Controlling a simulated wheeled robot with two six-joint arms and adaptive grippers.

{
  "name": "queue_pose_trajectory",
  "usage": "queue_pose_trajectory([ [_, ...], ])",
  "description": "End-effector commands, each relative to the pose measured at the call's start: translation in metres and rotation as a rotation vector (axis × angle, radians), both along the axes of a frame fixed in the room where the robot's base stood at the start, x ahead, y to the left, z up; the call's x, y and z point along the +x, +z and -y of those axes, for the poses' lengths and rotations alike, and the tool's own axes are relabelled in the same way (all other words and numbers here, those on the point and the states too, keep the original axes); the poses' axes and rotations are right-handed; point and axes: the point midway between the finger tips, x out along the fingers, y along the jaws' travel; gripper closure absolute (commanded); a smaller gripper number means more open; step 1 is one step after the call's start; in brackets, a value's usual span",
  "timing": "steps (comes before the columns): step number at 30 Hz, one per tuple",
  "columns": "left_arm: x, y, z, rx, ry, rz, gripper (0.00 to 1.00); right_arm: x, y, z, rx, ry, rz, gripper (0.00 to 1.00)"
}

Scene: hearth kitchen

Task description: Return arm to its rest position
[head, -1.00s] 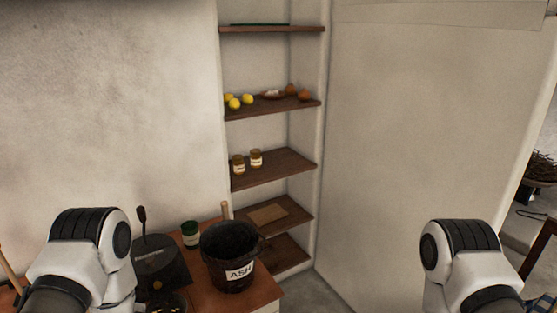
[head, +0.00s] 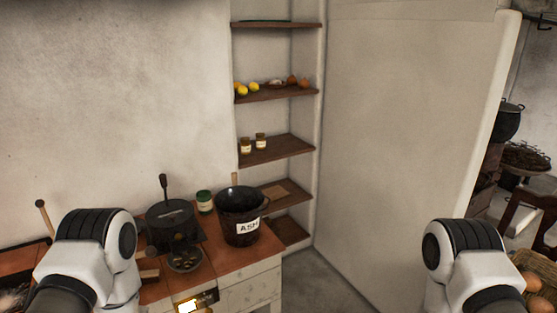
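My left arm shows in the lower left of the head view, with a white and black joint in front of the counter. My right arm shows in the lower right, with a similar joint in front of the pale wall. Both grippers are out of view, so I cannot see whether they hold anything.
A wooden-topped counter (head: 215,262) stands at lower left. It bears a black ASH bucket (head: 238,222), a green jar (head: 204,203) and a dark grinder-like box (head: 170,228). Wall shelves (head: 275,151) hold jars and fruit. A basket (head: 540,282) is at lower right. Some floor (head: 335,285) is clear.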

Motion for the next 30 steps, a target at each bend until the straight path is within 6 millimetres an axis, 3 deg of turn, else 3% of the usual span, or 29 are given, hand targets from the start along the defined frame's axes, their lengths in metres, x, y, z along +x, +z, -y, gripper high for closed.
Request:
queue_pose_trajectory([
  [1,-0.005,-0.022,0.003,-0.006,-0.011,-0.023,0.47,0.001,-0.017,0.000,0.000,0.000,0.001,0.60],
  [5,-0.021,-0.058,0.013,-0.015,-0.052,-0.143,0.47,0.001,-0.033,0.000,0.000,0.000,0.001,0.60],
  [10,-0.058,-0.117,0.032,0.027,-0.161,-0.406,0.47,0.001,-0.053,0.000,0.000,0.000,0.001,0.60],
  [14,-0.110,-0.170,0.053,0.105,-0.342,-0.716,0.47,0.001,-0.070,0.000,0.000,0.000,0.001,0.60],
  [16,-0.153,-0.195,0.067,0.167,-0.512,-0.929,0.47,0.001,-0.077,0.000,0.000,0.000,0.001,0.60],
  [18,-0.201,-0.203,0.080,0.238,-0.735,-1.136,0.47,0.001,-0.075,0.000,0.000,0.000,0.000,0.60],
  [21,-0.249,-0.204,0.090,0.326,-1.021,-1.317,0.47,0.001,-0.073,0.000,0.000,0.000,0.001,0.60],
  [24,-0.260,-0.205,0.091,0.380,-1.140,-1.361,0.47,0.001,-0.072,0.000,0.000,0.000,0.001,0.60],
  [30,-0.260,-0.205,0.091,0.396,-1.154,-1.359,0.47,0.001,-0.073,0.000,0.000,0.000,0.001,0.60],
])
